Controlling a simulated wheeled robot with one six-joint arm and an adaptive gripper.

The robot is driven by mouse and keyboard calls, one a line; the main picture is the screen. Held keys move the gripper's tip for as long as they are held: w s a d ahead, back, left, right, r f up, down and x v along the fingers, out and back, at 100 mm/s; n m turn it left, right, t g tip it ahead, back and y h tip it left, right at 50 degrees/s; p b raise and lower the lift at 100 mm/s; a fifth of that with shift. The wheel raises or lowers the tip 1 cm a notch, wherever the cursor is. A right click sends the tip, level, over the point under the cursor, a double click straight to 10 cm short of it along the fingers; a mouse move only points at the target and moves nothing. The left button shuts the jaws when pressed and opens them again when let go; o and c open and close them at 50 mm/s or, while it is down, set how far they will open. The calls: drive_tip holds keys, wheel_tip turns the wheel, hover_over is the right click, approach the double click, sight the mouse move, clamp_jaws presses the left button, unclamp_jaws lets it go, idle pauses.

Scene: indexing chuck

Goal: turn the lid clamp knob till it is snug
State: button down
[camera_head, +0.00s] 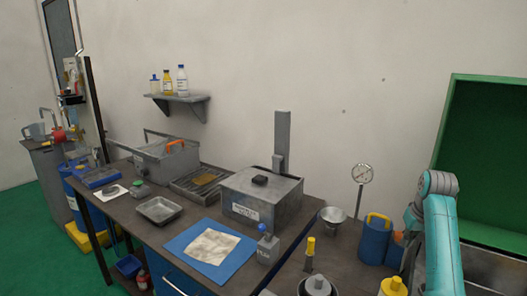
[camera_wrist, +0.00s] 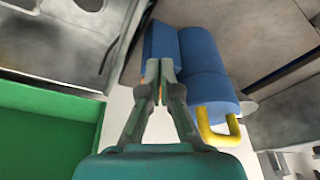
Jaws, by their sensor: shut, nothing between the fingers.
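A grey metal box (camera_head: 240,205) with a white label on its front stands on the dark bench in the head view. A small black knob (camera_head: 260,180) sits on top of its lid; I cannot tell whether it is snug. Another grey box (camera_head: 160,158) with an orange handle (camera_head: 176,145) stands farther left. My gripper (camera_wrist: 160,72) is shut and empty in the wrist view. Its fingertips are in front of blue containers, well away from the black knob. In the head view my arm is at the right and its fingertips do not show.
A blue container with a yellow handle (camera_head: 375,240) stands near my arm; it also shows in the wrist view (camera_wrist: 206,82). A dial gauge (camera_head: 362,174), a metal funnel (camera_head: 333,215) and a blue-knobbed block (camera_head: 267,248) are nearby. A green-framed cabinet (camera_head: 487,140) is at right.

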drive_tip(key=shift+s, duration=0.15)
wheel_tip(320, 180, up, 6)
drive_tip(key=r+t, duration=0.1)
drive_tip(key=t, duration=0.2)
wheel_tip(320, 180, down, 7)
drive_tip(key=shift+d, duration=0.2)
idle(0.5)
drive_tip(key=shift+f, duration=0.1)
idle(0.7)
drive_tip(key=shift+w+a, duration=0.15)
drive_tip(key=shift+w, duration=0.05)
idle(0.5)
drive_tip(key=shift+s, duration=0.1)
drive_tip(key=shift+s, duration=0.3)
drive_tip(key=shift+r, duration=3)
